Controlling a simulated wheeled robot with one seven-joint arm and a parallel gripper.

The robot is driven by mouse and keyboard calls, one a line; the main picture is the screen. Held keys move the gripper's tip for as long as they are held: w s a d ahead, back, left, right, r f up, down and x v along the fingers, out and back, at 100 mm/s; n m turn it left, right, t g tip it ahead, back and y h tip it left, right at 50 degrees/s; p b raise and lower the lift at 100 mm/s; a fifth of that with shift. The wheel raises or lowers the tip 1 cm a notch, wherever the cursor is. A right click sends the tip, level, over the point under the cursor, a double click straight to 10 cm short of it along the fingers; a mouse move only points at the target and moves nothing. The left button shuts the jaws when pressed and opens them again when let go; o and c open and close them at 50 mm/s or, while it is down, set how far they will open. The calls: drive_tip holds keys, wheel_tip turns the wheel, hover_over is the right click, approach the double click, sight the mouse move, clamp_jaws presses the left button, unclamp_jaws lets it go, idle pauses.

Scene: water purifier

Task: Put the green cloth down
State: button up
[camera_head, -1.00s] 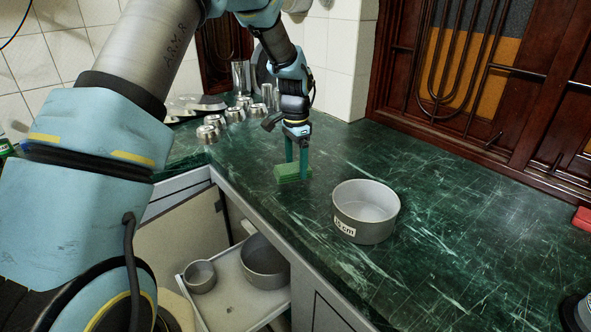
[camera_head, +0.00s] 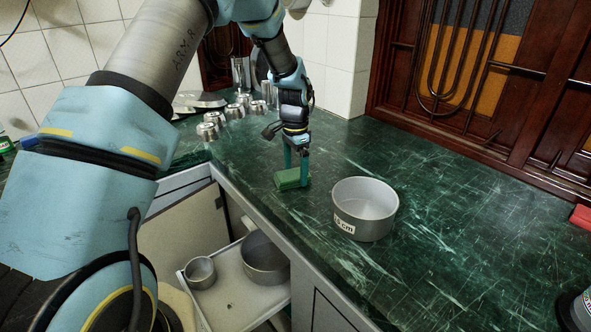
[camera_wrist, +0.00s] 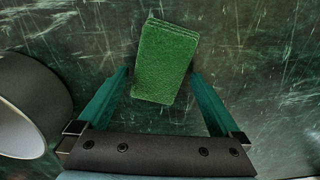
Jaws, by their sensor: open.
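The green cloth (camera_head: 290,179) is a small folded block lying on the dark green marbled counter, near its front edge. In the wrist view the cloth (camera_wrist: 165,62) lies slightly tilted, mostly beyond the fingertips. My gripper (camera_head: 297,183) points down at the counter, with its two green fingers on either side of the cloth's near end. In the wrist view my gripper (camera_wrist: 160,74) is open, and a gap shows between the cloth and at least the left finger. Whether the right finger touches the cloth is hard to tell.
A grey round pot (camera_head: 365,210) with a size label stands right of my gripper. Several metal cups (camera_head: 212,124) stand behind to the left. An open drawer (camera_head: 233,290) below holds two pots. The counter's right side (camera_head: 470,230) is mostly clear.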

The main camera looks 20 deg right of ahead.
sight(295, 173)
wheel_tip(295, 173, up, 12)
drive_tip(key=b, duration=0.3)
drive_tip(key=s+a+n, duration=0.2)
drive_tip(key=a+n, duration=0.6)
drive_tip(key=a, duration=1.2)
drive_tip(key=s+a+f+n+t, duration=0.1)
drive_tip(key=s+a+f+n, duration=0.1)
drive_tip(key=s+a+n, duration=0.5)
drive_tip(key=s+a, duration=0.4)
drive_tip(key=a, duration=0.3)
drive_tip(key=shift+a+t, duration=0.2)
drive_tip(key=shift+t, duration=0.1)
drive_tip(key=shift+w+d, duration=0.1)
drive_tip(key=shift+w, duration=0.1)
